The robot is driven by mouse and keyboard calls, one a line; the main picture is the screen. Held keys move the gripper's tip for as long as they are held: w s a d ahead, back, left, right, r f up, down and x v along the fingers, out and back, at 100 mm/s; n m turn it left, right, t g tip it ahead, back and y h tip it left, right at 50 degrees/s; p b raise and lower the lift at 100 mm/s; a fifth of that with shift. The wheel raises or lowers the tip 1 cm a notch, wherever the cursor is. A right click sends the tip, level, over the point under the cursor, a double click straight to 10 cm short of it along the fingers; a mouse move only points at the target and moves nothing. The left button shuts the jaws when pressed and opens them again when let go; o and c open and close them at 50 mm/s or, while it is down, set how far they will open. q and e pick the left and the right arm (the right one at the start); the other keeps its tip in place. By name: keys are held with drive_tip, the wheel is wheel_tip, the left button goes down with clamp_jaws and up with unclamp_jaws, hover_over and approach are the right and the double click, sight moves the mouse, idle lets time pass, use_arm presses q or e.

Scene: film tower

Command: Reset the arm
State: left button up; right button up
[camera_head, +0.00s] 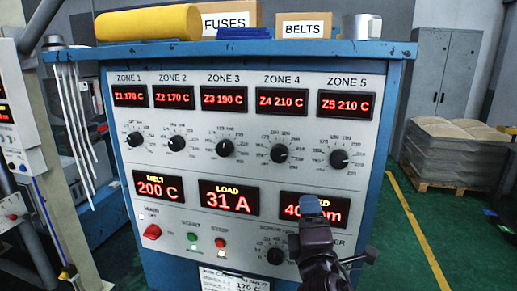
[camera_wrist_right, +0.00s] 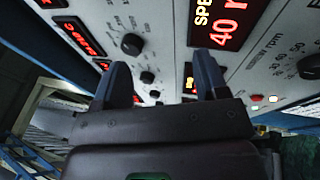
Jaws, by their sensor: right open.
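My right gripper (camera_head: 311,207) is in front of the lower right of a grey control panel (camera_head: 210,262) on a blue cabinet. It covers part of the speed display (camera_head: 290,204) and sits beside the screw speed knob (camera_head: 276,256). In the right wrist view my right gripper (camera_wrist_right: 161,75) has its two blue fingers apart, with nothing between them. That view also shows the speed display (camera_wrist_right: 226,18) and a black knob (camera_wrist_right: 131,44) beyond the fingers. My left gripper does not show.
The cabinet top (camera_head: 130,52) holds a yellow roll (camera_head: 148,23), a FUSES box (camera_head: 232,18), a BELTS box (camera_head: 303,25) and a metal cup (camera_head: 361,27). White strips (camera_head: 75,110) hang at the left. A loaded pallet (camera_head: 455,155) stands right.

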drive_tip(key=s+d+f+m+g+y, duration=0.1)
drive_tip(key=s+d+f+m+g, duration=0.15)
drive_tip(key=f+m, duration=0.5)
drive_tip(key=s+d+f+m+g+y, duration=0.2)
drive_tip(key=d+f+m, duration=0.25)
drive_tip(key=f, duration=0.65)
drive_tip(key=s+d+f+m+g+h, duration=0.1)
drive_tip(key=s+d+f+m+g, duration=0.1)
drive_tip(key=s+d+f, duration=0.3)
drive_tip(key=s+d+f+m+g+h, duration=0.1)
drive_tip(key=s+d+f+m, duration=0.3)
drive_tip(key=s+f, duration=0.9)
drive_tip(key=shift+s+d+g+h, duration=0.4)
drive_tip(key=shift+d+g, duration=0.15)
drive_tip(key=shift+g, duration=0.2)
